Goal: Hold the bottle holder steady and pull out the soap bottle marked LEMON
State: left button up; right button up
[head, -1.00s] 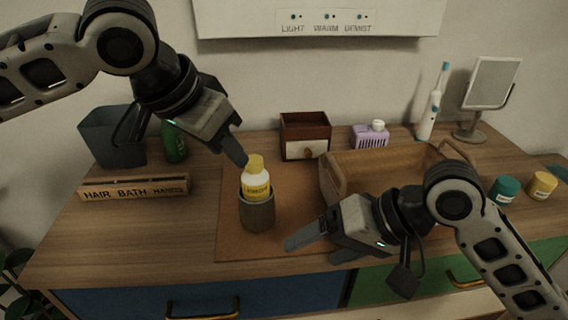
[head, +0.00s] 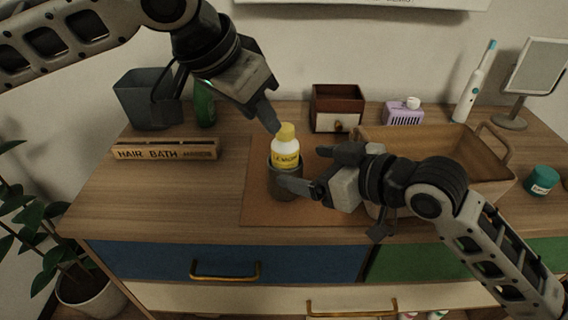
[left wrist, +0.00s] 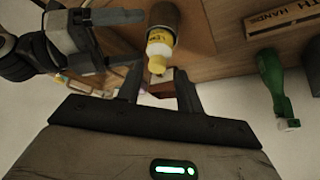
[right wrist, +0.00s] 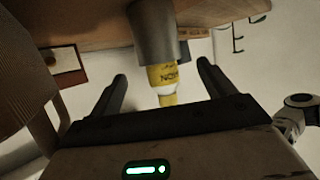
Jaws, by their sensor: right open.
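The LEMON soap bottle (head: 286,149), white with a yellow label and cap, stands upright in a grey-brown cylindrical holder (head: 274,181) on the brown mat (head: 258,213). The holder hides its lower part. My left gripper (head: 270,118) is above the bottle, its fingertips near the cap. In the left wrist view its jaws (left wrist: 159,84) are open, with the yellow cap (left wrist: 157,65) just past the tips. My right gripper (head: 314,168) is open to the right of the holder, one finger in front of it. In the right wrist view the holder (right wrist: 152,30) lies beyond the open fingers (right wrist: 162,75).
A tan caddy (head: 440,150) stands right, close to my right arm. Behind are a small drawer box (head: 337,108) and purple container (head: 403,117). A labelled wooden tray (head: 165,150), grey bin (head: 150,98) and green bottle (head: 204,104) stand left. The mat's front is clear.

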aim_at(281, 168)
notch_tip(281, 168, down, 2)
jog(key=shift+f, duration=0.15)
jog(key=x, duration=0.7)
jog(key=shift+w+a, duration=0.1)
jog(key=shift+a, duration=0.1)
